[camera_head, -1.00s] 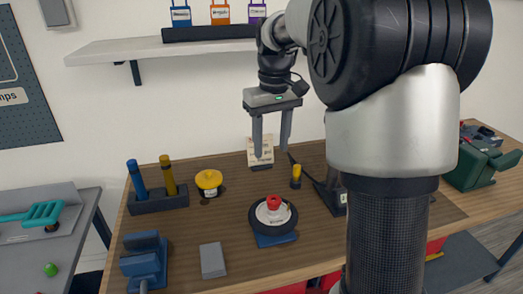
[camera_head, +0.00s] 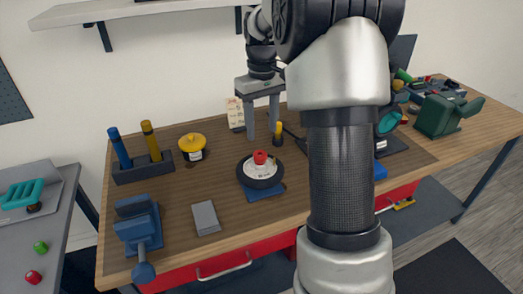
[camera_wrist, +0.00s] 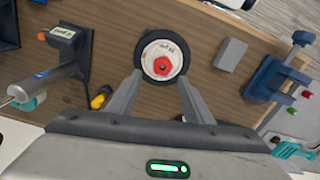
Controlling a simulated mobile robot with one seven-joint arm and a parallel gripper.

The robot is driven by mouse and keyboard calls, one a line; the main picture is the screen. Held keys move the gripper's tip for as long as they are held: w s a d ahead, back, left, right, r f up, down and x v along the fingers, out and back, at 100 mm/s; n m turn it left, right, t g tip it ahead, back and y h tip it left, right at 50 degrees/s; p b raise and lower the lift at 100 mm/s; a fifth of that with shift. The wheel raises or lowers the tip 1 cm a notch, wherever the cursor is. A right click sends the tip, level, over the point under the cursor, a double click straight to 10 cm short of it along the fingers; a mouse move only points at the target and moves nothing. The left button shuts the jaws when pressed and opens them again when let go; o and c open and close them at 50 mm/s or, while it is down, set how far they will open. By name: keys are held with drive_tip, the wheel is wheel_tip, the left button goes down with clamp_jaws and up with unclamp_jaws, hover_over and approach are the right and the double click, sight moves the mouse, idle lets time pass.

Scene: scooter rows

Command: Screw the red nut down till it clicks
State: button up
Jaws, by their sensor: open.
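The red nut (camera_head: 260,157) sits on top of the hub of a small black-tyred wheel (camera_head: 244,180), which lies flat on a blue base (camera_head: 268,192) on the wooden bench. In the wrist view the red nut (camera_wrist: 162,66) shows at the centre of the white hub, beyond my fingertips. My gripper (camera_head: 262,138) is open and empty, with its fingers pointing down above and behind the wheel. The gripper also shows in the wrist view (camera_wrist: 160,80), its fingers apart. Whether the nut is fully seated cannot be told.
Blue and yellow handles stand in a dark holder (camera_head: 144,173) at left. A yellow-capped pot (camera_head: 192,141), a blue vise (camera_head: 138,222) and a grey block (camera_head: 205,217) are near. A yellow-topped item (camera_head: 279,130) stands close behind the wheel. The bench front is mostly clear.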

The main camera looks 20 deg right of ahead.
sight(263, 153)
wheel_tip(263, 153, down, 9)
drive_tip(key=shift+r+b, duration=0.1)
drive_tip(key=shift+b, duration=0.2)
drive_tip(key=shift+c, duration=0.5)
drive_tip(key=c, duration=0.8)
drive_tip(key=m, duration=0.2)
drive_tip(key=shift+r+m+p, duration=0.15)
drive_tip(key=shift+m+p, duration=0.2)
drive_tip(key=shift+m, duration=0.05)
drive_tip(key=shift+c, duration=0.2)
drive_tip(key=o, duration=0.7)
drive_tip(key=shift+d+m, duration=0.1)
drive_tip(key=shift+m, duration=0.4)
drive_tip(key=o, duration=0.4)
drive_tip(key=shift+d, duration=0.1)
